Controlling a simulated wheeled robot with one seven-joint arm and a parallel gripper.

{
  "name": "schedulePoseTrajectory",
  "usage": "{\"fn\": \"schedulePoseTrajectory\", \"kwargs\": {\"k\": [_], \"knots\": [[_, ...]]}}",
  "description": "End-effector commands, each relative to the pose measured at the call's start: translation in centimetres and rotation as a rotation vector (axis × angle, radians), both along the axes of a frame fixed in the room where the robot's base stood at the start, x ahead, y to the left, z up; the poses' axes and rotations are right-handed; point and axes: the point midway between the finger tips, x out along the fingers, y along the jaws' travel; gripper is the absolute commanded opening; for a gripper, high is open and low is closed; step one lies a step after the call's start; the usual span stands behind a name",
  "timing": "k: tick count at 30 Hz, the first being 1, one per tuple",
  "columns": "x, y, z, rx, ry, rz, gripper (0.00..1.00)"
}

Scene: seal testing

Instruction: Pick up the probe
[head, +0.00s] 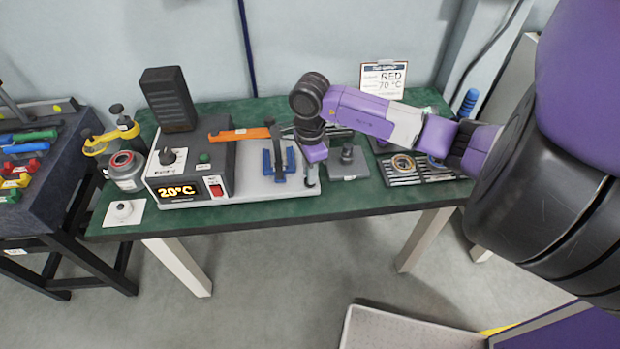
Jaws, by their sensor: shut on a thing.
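My gripper (313,157) points down over the right end of the grey plate beside the control box. It is shut on a slim upright grey piece, which I take to be the probe (311,176). Only its lower part shows below the fingers. Its top is hidden by my gripper, and I cannot tell whether its foot touches the plate.
The control box (190,165) reads 20°C. A blue clamp (279,163) and an orange handle (240,133) are left of my gripper. A grey block (348,168) with a dark knob and a tool tray (420,181) are right. A sign (384,78) stands behind.

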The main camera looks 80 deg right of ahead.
Motion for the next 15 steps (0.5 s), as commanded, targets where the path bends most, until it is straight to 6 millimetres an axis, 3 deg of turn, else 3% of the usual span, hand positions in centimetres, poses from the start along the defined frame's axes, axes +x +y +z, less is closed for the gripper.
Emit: {"fn": "schedulePoseTrajectory", "kwargs": {"k": [8,15], "knots": [[0.0,0.0,0.7,0.0,-0.001,0.001,0.0],[0.1,-0.2,4.2,-0.006,-0.002,0.002,0.0]]}}
